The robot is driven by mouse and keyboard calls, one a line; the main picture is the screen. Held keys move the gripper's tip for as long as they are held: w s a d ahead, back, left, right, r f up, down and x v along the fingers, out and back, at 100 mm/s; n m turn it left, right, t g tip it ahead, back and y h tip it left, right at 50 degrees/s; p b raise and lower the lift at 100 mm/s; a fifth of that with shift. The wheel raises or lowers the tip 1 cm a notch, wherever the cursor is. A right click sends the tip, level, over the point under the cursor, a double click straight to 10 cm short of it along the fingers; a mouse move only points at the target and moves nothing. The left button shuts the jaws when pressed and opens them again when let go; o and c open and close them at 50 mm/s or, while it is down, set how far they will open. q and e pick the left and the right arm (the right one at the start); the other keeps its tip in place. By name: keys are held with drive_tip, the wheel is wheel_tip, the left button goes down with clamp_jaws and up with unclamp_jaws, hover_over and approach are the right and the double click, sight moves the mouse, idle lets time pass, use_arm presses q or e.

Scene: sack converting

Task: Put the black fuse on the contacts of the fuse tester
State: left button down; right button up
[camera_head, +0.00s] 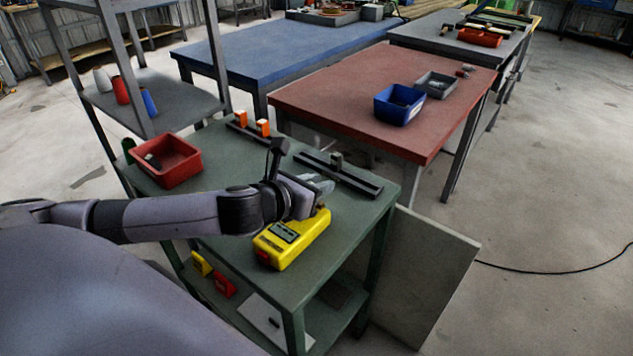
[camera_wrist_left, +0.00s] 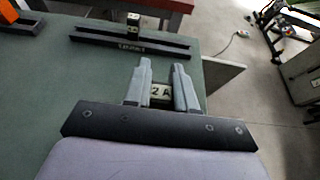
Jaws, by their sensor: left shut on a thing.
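My left gripper (camera_head: 322,190) is shut on a small fuse, above or beside the far end of the yellow fuse tester (camera_head: 291,240). In the left wrist view, the fuse (camera_wrist_left: 161,92) sits between the two grey fingers (camera_wrist_left: 162,66). Its pale label reads "2 A"; most of its body is hidden, so its colour is hard to tell. The tester has a dark panel and a red part at its near end. My gripper covers its far end, so I cannot see the contacts or whether the fuse touches them. My right gripper is not in view.
On the green table (camera_head: 218,172) are a red bin (camera_head: 180,172), a dark rail (camera_head: 352,178) with a small block, and another rail with orange blocks (camera_head: 263,127). A shelf rack (camera_head: 172,95) stands left; a red-topped table (camera_head: 330,95) stands behind.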

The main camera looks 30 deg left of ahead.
use_arm(q)
drive_tip(key=c, duration=0.9)
unclamp_jaws()
drive_tip(key=shift+c, duration=0.2)
drive_tip(key=shift+s+r, duration=0.1)
drive_tip(key=shift+r, duration=0.6)
drive_tip(key=v, duration=0.8)
drive_tip(key=shift+s, duration=0.45)
drive_tip(key=shift+s+r+p, duration=0.35)
drive_tip(key=shift+s+p, duration=0.1)
drive_tip(key=shift+p, duration=0.1)
drive_tip(key=shift+p+v, duration=0.45)
drive_tip(key=shift+v, duration=0.45)
